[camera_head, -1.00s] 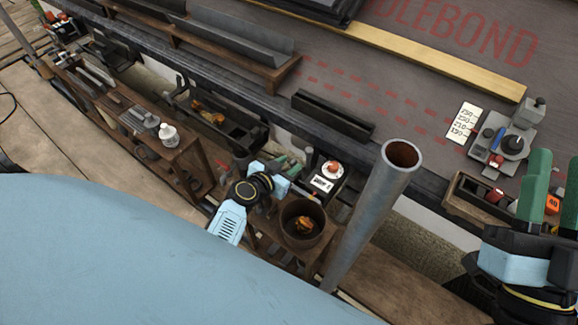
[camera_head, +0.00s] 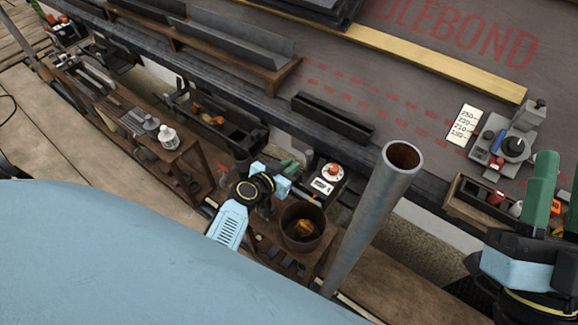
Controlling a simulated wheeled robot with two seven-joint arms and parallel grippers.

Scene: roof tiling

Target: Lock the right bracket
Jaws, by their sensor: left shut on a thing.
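I cannot make out a part that is clearly the right bracket. My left gripper (camera_head: 286,176), light blue and black with green fingers, is low in the middle beside a dark round pot. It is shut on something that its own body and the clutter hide. My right gripper (camera_head: 558,195) is at the right edge, partly cut off. Its green fingers point up near a wooden tray, and I cannot tell whether they hold anything. A grey device (camera_head: 510,143) with a black knob and blue and red parts sits on the roof, with a number card (camera_head: 464,124) beside it.
A grey metal pipe (camera_head: 370,225) stands tilted between my grippers. The dark pot (camera_head: 302,228) holds something orange. A wooden tray (camera_head: 466,199) with small items is at the right. A wooden tool shelf (camera_head: 196,166) runs along the left. A yellow plank (camera_head: 440,58) lies on the roof.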

